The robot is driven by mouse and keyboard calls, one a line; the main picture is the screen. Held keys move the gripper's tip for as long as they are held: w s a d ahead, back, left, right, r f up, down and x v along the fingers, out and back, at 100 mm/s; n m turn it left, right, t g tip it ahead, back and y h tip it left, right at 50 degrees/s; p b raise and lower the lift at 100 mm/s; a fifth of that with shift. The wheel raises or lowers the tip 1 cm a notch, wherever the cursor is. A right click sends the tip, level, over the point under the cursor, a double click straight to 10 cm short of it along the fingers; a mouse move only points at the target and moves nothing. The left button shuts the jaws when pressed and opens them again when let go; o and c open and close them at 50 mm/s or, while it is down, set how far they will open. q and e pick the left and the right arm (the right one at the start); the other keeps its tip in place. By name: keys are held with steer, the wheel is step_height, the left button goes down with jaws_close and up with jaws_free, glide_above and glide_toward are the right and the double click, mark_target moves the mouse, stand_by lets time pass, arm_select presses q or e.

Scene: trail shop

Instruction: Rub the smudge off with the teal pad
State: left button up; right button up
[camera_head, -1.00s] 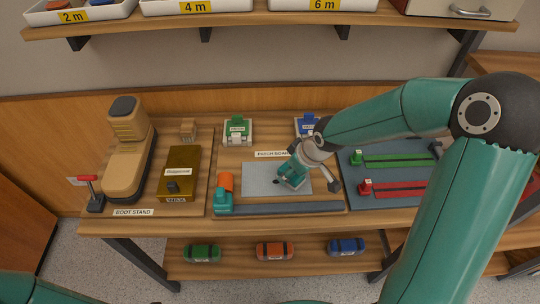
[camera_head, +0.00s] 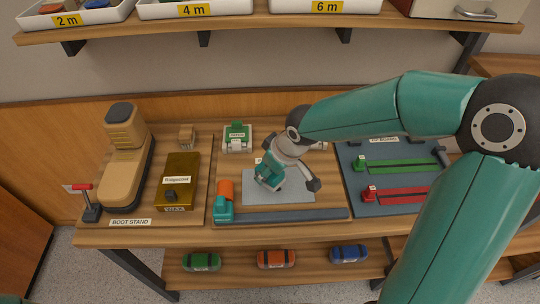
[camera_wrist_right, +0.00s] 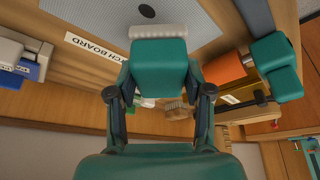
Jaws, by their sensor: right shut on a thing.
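My right gripper (camera_wrist_right: 160,95) is shut on the teal pad (camera_wrist_right: 158,68), a teal block with a whitish layer (camera_wrist_right: 158,31) at its far end. In the head view the gripper (camera_head: 270,178) holds the pad low over the grey sheet (camera_head: 295,188) of the patch board. I cannot tell whether the pad touches the sheet. A small dark smudge (camera_wrist_right: 147,10) shows on the sheet in the right wrist view, just beyond the pad's whitish end. My left gripper is out of view.
An orange and teal tool (camera_head: 225,200) stands left of the sheet, by a dark strip (camera_head: 285,215) along the front. The boot stand (camera_head: 125,160) and a gold tin (camera_head: 178,180) are further left. A board with green and red tracks (camera_head: 395,175) lies right.

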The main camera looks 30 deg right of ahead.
step_height(320, 180, up, 3)
steer(key=shift+r+p, duration=0.2)
steer(key=shift+p, duration=0.85)
steer(key=shift+d+r, duration=0.1)
steer(key=shift+r, duration=0.1)
